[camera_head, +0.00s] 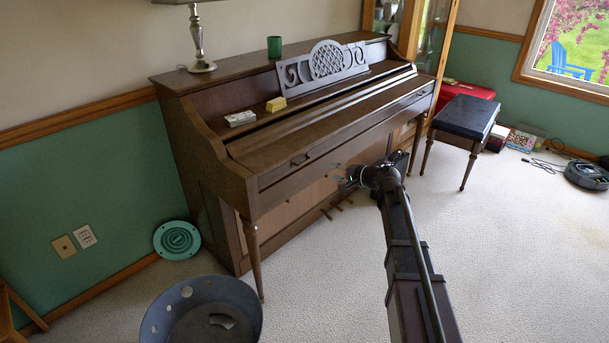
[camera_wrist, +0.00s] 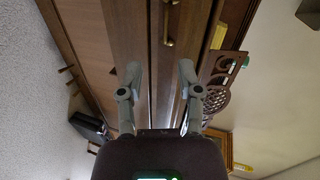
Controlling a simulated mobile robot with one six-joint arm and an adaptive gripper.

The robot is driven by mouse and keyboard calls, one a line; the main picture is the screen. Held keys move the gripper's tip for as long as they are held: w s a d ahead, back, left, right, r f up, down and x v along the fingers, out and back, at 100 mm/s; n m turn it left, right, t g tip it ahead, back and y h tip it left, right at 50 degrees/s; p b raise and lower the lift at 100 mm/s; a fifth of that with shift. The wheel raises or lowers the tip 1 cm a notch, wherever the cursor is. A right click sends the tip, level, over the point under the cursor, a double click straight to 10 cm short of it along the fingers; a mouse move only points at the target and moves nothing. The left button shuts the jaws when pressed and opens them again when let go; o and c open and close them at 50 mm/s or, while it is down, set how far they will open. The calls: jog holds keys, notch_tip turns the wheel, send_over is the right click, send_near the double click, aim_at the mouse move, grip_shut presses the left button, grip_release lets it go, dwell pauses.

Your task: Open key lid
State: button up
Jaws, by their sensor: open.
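The brown upright piano has its key lid (camera_head: 310,127) down, and no keys show. Two small handles sit on the lid's front strip, a near left handle (camera_head: 300,160) and a far right handle (camera_head: 424,92). My gripper (camera_head: 348,180) is in front of the piano, a little below the strip between the handles. In the wrist view my gripper (camera_wrist: 158,74) is open and empty, its two fingers apart. A brass handle (camera_wrist: 168,28) shows beyond the fingertips, on the lid front (camera_wrist: 170,60), and is not touched.
A music stand (camera_head: 325,64), a yellow block (camera_head: 276,104) and a white box (camera_head: 240,118) rest above the lid. A green cup (camera_head: 274,47) and a lamp (camera_head: 198,45) stand on top. A bench (camera_head: 466,118) stands right; a grey bin (camera_head: 200,315) stands front left. Carpet before the piano is mostly clear.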

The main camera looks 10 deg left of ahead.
jog(key=w, duration=0.1)
jog(key=w+f+m+t+b, duration=0.1)
jog(key=shift+w+a+y+b, duration=0.1)
jog(key=shift+w+y+b, duration=0.2)
jog(key=shift+w, duration=0.1)
jog(key=shift+w+a, duration=0.1)
jog(key=shift+a, duration=0.05)
jog(key=b+x, duration=0.3)
jog(key=x, duration=1)
jog(key=shift+a, duration=0.2)
jog(key=shift+w, duration=0.15)
